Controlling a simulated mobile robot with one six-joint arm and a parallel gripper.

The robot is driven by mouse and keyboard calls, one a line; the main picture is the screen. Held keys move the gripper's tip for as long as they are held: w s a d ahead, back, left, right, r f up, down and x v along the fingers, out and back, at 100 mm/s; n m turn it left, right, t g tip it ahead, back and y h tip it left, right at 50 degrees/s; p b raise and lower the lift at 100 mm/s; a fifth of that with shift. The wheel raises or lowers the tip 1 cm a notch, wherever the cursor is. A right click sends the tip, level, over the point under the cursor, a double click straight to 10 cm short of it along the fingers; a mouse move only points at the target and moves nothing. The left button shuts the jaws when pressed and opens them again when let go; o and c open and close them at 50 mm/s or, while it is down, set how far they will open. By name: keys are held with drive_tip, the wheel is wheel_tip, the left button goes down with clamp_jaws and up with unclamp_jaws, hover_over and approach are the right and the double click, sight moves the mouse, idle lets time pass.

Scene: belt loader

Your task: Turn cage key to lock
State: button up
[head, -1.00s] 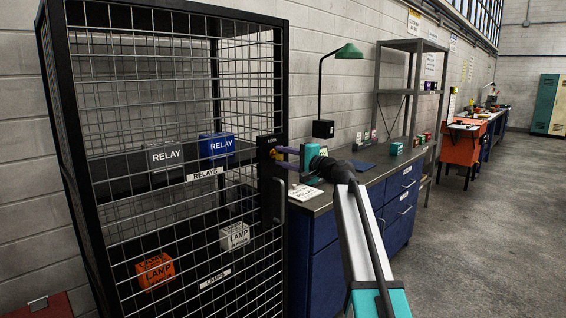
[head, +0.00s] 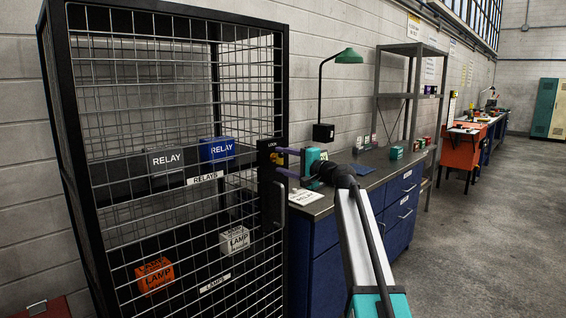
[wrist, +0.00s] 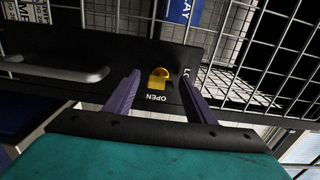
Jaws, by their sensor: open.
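The yellow cage key (wrist: 159,77) sits in a dark lock plate (wrist: 108,40) on the cage door. Its bow appears roughly upright in the wrist view, above the word OPEN, with the LOCK lettering off to the right and partly covered by a finger. My gripper (wrist: 160,79) is open, with one purple finger to each side of the key and a visible gap on both sides. In the head view, my gripper (head: 279,161) is at the lock plate on the cage's right edge; the key is small there and hard to read.
The black mesh cage (head: 63,110) holds relay and lamp boxes on labelled shelves. A door handle (wrist: 60,70) lies left of the key in the wrist view. A blue workbench (head: 325,240) with a green lamp (head: 348,57) stands to the right. Open floor lies further right.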

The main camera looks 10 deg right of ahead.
drive_tip(key=v, duration=1.3)
drive_tip(key=shift+s+d, duration=0.2)
drive_tip(key=shift+s, duration=0.05)
